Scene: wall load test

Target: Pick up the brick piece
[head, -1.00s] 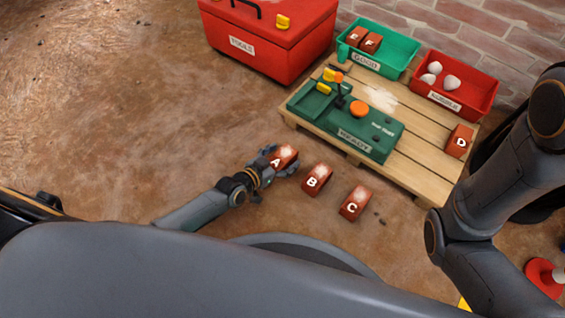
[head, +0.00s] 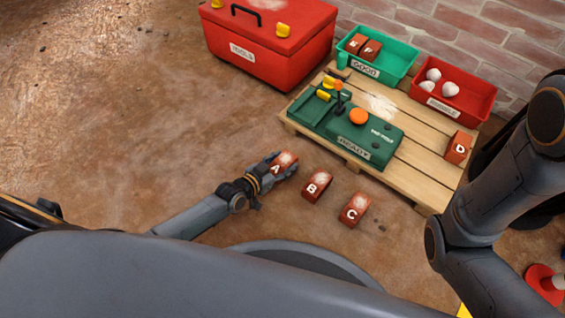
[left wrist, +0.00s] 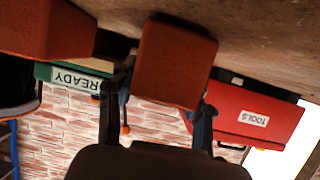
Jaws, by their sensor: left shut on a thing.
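Brick A (head: 284,160) is a red block with a pale, dusty top, on the dirt floor left of the other bricks. My left gripper (head: 276,170) is around brick A, shut on it. In the left wrist view a red brick (left wrist: 177,60) fills the space between the two fingers (left wrist: 160,100). Whether it touches the floor I cannot tell. Brick B (head: 317,185) and brick C (head: 355,208) lie on the floor to the right. Brick D (head: 459,147) sits on the pallet. My right gripper is not in view; only its arm shows at the right.
A wooden pallet (head: 412,176) carries a green test machine marked READY (head: 350,140). Behind are a green GOOD bin (head: 399,66) with two bricks, a red bin (head: 480,97) with pale lumps, and a red TOOLS box (head: 270,55). Floor at left is clear.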

